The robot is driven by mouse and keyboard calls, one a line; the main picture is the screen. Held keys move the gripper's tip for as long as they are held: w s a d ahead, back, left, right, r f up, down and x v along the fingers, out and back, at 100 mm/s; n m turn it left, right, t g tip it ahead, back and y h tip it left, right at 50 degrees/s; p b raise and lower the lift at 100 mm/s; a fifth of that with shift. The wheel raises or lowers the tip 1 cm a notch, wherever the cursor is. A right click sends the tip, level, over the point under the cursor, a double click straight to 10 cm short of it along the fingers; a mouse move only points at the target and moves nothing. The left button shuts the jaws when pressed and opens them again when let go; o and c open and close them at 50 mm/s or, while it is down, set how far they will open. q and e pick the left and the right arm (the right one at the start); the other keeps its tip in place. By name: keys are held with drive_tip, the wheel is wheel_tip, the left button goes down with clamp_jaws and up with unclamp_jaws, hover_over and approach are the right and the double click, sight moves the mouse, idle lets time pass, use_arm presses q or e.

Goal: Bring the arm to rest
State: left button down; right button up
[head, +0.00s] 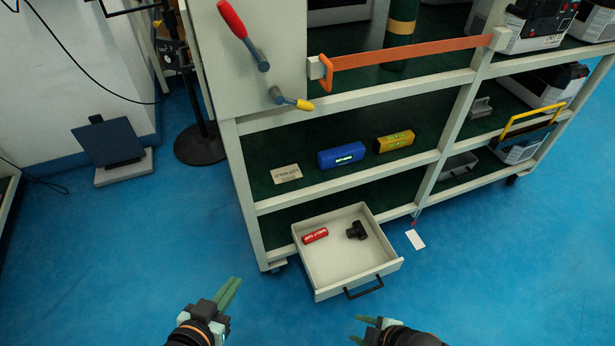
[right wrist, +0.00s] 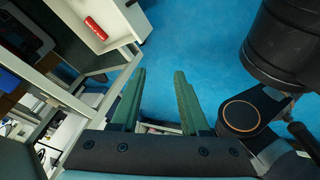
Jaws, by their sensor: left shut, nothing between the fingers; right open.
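My left gripper (head: 228,293) is at the bottom of the head view, left of the open drawer, with its fingers together and empty. My right gripper (head: 362,329) is at the bottom centre, in front of the drawer. In the right wrist view its two green fingers (right wrist: 160,100) stand apart with only blue floor between them. Both grippers are clear of the rack.
A grey rack (head: 345,184) stands ahead, its drawer (head: 340,266) pulled out, holding a red cylinder (head: 315,236) and a black part (head: 356,231). Blue (head: 341,155) and yellow (head: 393,141) blocks sit on a shelf. Blue floor (head: 110,270) is free at left.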

drive_tip(key=w+d+r+m+t, duration=0.3)
drive_tip(key=d+r+m+t, duration=0.35)
drive_tip(key=r, duration=0.75)
drive_tip(key=w+a+r+m+h+p, duration=0.1)
drive_tip(key=a+r+m, duration=0.2)
drive_tip(key=a+m, duration=0.25)
use_arm(q)
drive_tip(key=s+a+r+n+g+y+p, duration=0.1)
drive_tip(key=s+r+p, duration=0.4)
drive_tip(key=r+p, duration=0.5)
drive_tip(key=a+g+p, duration=0.1)
drive_tip(key=p, duration=0.8)
use_arm(e)
drive_tip(key=s+d+r+m+g+h, duration=0.1)
drive_tip(key=s+d+r+g, duration=0.1)
drive_tip(key=s+r, duration=0.3)
wheel_tip(320, 180, up, 3)
drive_tip(key=shift+d+r+m, duration=0.1)
drive_tip(key=shift+d+m, duration=0.2)
drive_tip(key=shift+d, duration=0.3)
use_arm(q)
drive_tip(key=shift+s+f+g, duration=0.1)
drive_tip(key=shift+f+g, duration=0.05)
drive_tip(key=shift+g, duration=0.15)
